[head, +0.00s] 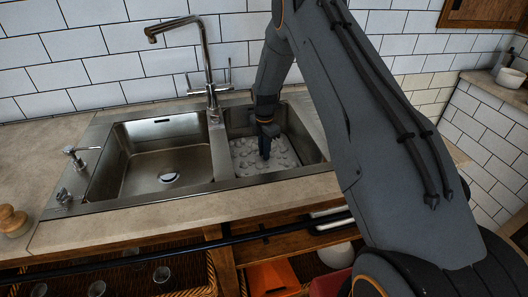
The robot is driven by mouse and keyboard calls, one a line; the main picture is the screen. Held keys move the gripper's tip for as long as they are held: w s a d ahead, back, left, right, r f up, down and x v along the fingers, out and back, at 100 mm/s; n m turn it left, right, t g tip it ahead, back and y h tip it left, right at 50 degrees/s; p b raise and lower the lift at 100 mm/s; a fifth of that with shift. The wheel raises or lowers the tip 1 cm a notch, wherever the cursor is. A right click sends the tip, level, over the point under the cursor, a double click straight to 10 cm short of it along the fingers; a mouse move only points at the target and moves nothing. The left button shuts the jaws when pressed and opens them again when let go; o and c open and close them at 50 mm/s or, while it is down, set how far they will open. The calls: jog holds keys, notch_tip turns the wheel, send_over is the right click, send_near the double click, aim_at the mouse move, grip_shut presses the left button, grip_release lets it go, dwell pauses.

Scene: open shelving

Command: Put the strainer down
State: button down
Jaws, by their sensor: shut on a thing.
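My gripper (265,152) reaches down into the right basin of the sink and is shut, its fingers dark and small in the head view. A pale grey, bumpy piece (249,158) lies low in the right basin, around and beneath the fingertips; it looks like the strainer. The fingers meet it near its middle, and the exact place of the grip is too small to make out. Whether it touches the basin floor I cannot tell. The right basin (306,152) has metal walls close around my gripper.
The left basin (135,165) is empty apart from its drain (169,177). A tall tap (207,62) stands behind the divider, left of my arm. A soap dispenser (78,157) and wooden-topped item (11,219) are at left. Baskets with glasses (96,289) sit below the counter.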

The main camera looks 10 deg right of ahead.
jog(key=shift+f, duration=0.15)
jog(key=c, duration=1.7)
grip_release()
jog(key=shift+c, duration=0.2)
notch_tip(320, 180, up, 12)
jog(key=b, duration=0.3)
jog(key=s+r+m, duration=0.3)
jog(key=s+m, duration=0.8)
jog(key=s, duration=0.6)
jog(key=s+r+m, duration=0.3)
jog(key=s+m, duration=0.8)
jog(key=s, duration=0.7)
jog(key=shift+a+r+t, duration=0.15)
jog(key=shift+r+t, duration=0.1)
jog(key=shift+t, duration=0.05)
